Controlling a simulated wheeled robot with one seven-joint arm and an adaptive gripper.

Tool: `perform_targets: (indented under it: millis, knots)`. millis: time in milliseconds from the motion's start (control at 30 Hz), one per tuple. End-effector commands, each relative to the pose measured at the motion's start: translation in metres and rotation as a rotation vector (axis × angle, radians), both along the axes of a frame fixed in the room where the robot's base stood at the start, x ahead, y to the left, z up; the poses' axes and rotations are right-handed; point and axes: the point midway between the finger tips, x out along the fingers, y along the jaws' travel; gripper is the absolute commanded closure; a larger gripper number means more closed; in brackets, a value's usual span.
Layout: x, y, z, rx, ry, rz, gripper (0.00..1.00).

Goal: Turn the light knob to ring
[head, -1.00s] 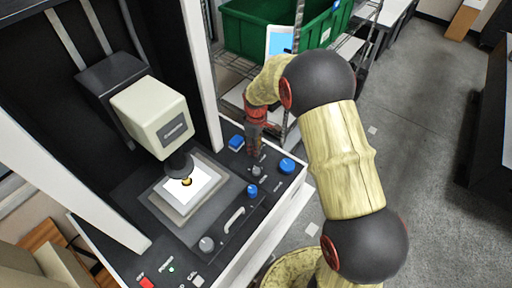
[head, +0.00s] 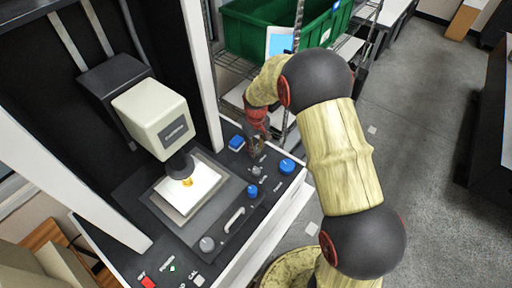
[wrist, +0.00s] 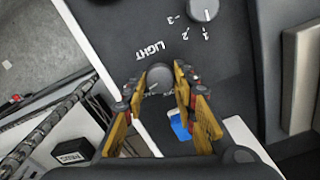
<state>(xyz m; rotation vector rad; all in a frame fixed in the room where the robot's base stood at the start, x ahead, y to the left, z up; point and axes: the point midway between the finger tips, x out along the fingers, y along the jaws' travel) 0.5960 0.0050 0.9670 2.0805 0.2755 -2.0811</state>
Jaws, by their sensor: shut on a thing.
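The light knob (wrist: 159,76) is a small grey round knob with the word LIGHT printed beside it on the dark panel. In the wrist view it sits between the fingertips of my gripper (wrist: 160,84), which is shut on it. In the head view my gripper (head: 259,147) comes down on the panel's far right part and hides the knob. Any ring mark and the knob's pointer are too small or covered to read. The measuring head (head: 152,117) hangs above a lit stage plate (head: 172,207) with a yellowish glow under its tip.
Another grey knob (wrist: 203,9) with a numbered scale is close by. Blue knobs (head: 286,166) (head: 252,191), a blue button (head: 236,143), a handle (head: 234,219) and a red switch (head: 148,282) are on the panel. A green bin (head: 280,37) stands on a rack behind.

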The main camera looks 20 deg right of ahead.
Motion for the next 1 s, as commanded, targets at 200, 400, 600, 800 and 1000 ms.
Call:
perform_targets:
  millis: [200,400,600,800,1000]
  knots:
    - [0.0001,0.0002,0.0002,0.000,-0.001,-0.131,0.97]
    - [0.0001,0.0003,0.0001,0.000,0.000,-0.205,0.97]
    - [0.0001,0.0004,0.0001,0.000,0.000,-0.235,0.97]
    - [0.0000,0.0003,0.0000,0.000,0.000,-0.240,0.97]
    - [0.0000,0.0003,0.0000,0.000,0.000,-0.239,0.71]
